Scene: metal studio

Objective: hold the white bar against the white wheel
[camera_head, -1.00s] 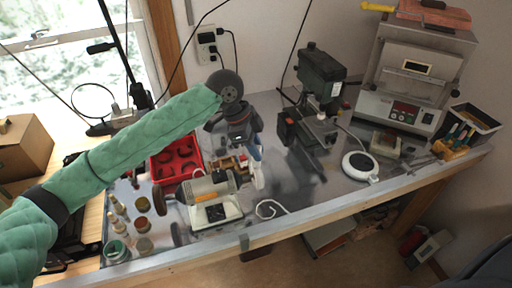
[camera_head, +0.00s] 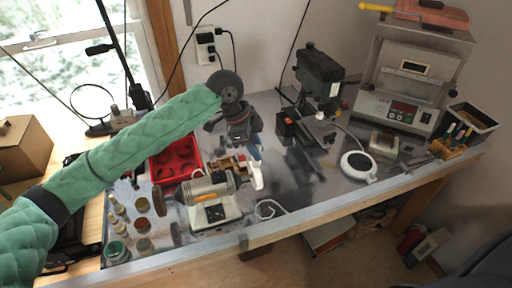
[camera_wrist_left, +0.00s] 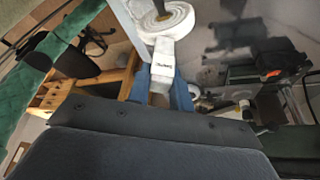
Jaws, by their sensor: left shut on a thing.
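The white wheel (camera_wrist_left: 172,17) is on the right end of the bench polisher (camera_head: 212,190); its side also shows in the head view (camera_head: 257,182). My left gripper (camera_head: 254,155) is beside the wheel, with its blue fingers shut on the white bar (camera_wrist_left: 163,58). In the left wrist view the bar's far end meets the wheel's rim and appears to touch it; the exact contact is hard to see. The fingers hide part of the bar. My right gripper is not in view.
A red tray (camera_head: 174,160) stands behind the polisher, and small jars (camera_head: 143,205) stand to its left. A drill press (camera_head: 318,85) is at the back. A white round device (camera_head: 358,165) stands to the right. The metal bench between is mostly clear.

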